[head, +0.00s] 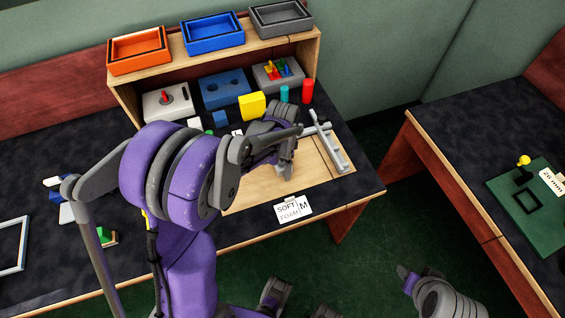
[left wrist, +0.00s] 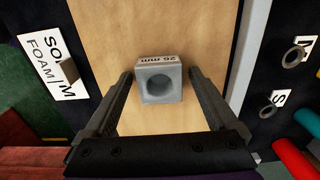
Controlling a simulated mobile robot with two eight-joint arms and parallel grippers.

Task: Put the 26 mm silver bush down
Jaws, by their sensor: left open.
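The silver bush (left wrist: 160,82) is a grey block with a round hole, labelled 26 mm. In the left wrist view it sits on the light wooden board (left wrist: 197,30). My left gripper (left wrist: 160,92) is open, with one finger on each side of the bush and visible gaps between. In the head view my left gripper (head: 288,170) is low over the wooden board (head: 262,190), and I cannot make out the bush there.
A grey T-shaped rail (head: 325,140) borders the board. A SOFT FOAM M card (head: 293,208) lies in front. Coloured blocks, red cylinder (head: 307,91) and teal cylinder (head: 284,94) stand behind. The right table has a green board (head: 530,205) with a 26 mm label.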

